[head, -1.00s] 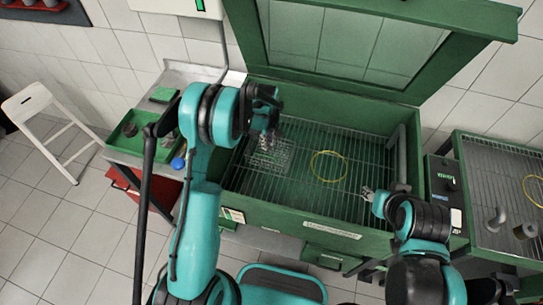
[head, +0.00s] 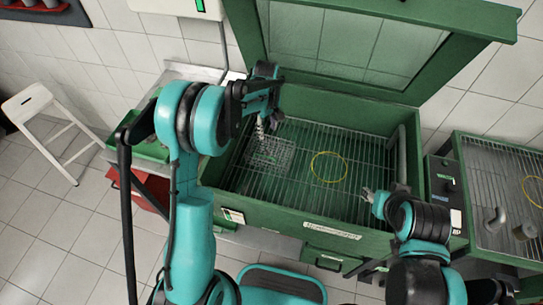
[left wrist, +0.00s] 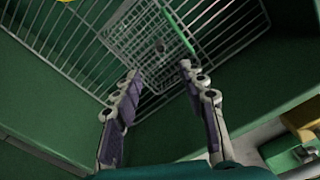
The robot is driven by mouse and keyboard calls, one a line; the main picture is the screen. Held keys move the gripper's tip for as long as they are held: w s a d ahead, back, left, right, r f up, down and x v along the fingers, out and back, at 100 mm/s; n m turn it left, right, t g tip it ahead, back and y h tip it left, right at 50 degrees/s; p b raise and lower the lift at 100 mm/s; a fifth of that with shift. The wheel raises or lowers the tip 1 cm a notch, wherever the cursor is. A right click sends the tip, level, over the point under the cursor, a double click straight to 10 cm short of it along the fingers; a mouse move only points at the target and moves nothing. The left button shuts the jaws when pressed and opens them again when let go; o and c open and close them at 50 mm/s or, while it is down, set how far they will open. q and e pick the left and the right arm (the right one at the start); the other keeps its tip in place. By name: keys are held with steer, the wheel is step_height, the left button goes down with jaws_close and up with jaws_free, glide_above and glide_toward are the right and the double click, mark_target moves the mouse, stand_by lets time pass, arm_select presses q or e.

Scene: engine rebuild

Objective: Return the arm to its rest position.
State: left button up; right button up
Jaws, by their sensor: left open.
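My left gripper (head: 264,127) is open and empty above the left part of the green washer tank (head: 300,218). In the left wrist view its two fingers (left wrist: 160,82) are spread apart with nothing between them. A wire basket (head: 270,153) sits on the tank's grate just below and beside the left fingertips; it also shows beyond the fingers in the left wrist view (left wrist: 158,38), with a green bar along it. My right gripper (head: 369,195) is over the tank's front right; its fingers are too small to read.
A yellow ring (head: 328,167) lies on the grate. The tank's green lid (head: 345,40) stands raised behind. A second grated station (head: 505,190) is at right. A side table with a green tray (head: 150,148), a red cabinet (head: 140,190) and a white stool (head: 30,103) are at left.

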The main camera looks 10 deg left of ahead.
arm_select(q)
steer(key=shift+r, duration=1.55)
steer(key=s+r+m+t+b, duration=0.25)
steer(key=s+r+m, duration=0.25)
steer(key=s+r, duration=0.6)
steer(key=s+f+m+t+b, duration=0.1)
steer(key=s+f+m+t, duration=0.1)
steer(key=s, duration=0.5)
steer(key=s+f+m+t, duration=0.1)
steer(key=s+m+t, duration=0.1)
steer(key=s+m, duration=0.2)
steer(key=s, duration=0.3)
steer(key=shift+s+a+f+m+t+b, duration=0.25)
steer(key=shift+s+f+m+t+b, duration=0.05)
steer(key=shift+s+f+t+b, duration=0.1)
